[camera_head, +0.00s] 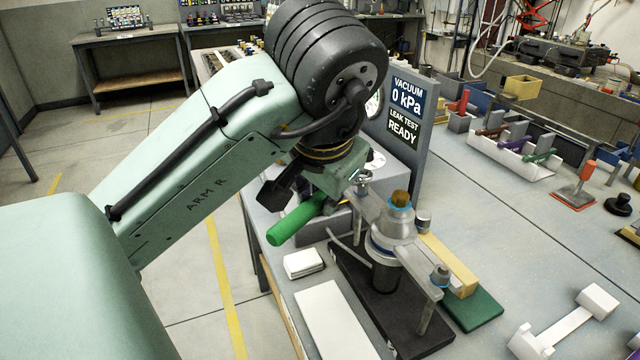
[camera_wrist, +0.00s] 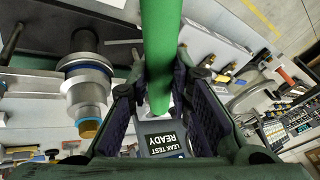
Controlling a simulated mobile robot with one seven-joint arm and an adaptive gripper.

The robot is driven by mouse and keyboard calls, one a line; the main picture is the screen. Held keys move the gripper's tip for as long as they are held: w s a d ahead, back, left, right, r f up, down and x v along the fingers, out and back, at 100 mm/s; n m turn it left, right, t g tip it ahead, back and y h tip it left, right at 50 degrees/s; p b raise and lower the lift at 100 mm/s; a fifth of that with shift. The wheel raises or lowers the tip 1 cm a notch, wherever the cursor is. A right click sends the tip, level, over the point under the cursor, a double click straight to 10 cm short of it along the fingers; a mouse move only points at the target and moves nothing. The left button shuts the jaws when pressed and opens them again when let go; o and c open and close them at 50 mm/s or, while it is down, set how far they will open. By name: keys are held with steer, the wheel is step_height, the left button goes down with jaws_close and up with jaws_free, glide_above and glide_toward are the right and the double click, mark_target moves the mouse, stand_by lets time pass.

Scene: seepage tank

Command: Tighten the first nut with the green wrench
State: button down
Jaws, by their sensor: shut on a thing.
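My gripper (camera_head: 322,188) is shut on the green wrench (camera_head: 297,220), whose handle sticks out to the lower left in the head view. In the wrist view the green handle (camera_wrist: 158,50) runs between the fingers of my gripper (camera_wrist: 160,85). The seepage tank (camera_head: 385,265) is a metal cylinder under a flat crossbar (camera_head: 420,270). One nut (camera_head: 362,178) is at the bar's far end, close beside my gripper. Another nut (camera_head: 440,273) is at the near end. The wrench's jaw is hidden, so I cannot tell whether it sits on the far nut.
A display panel (camera_head: 405,115) reads vacuum 0 kPa, leak test ready, just behind my gripper. A white tray (camera_head: 510,155) with coloured-handled tools stands at the right. A white block (camera_head: 304,263) and white plate (camera_head: 335,320) lie in front.

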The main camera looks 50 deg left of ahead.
steer(key=shift+f+b, duration=0.5)
steer(key=shift+f, duration=0.65)
stand_by(0.4)
steer(key=shift+r, duration=0.1)
steer(key=shift+s+a+m+t, duration=0.15)
steer(key=shift+a+m+t, duration=0.25)
steer(key=shift+a+m, duration=0.45)
steer(key=shift+a+h, duration=0.1)
steer(key=shift+h, duration=0.2)
steer(key=shift+a+m, duration=0.85)
steer(key=shift+a+m+t+h, duration=0.4)
steer(key=shift+a+m+h, duration=0.2)
steer(key=shift+a+m, duration=0.3)
stand_by(0.6)
steer(key=shift+d+n, duration=0.25)
steer(key=shift+n, duration=0.15)
stand_by(0.4)
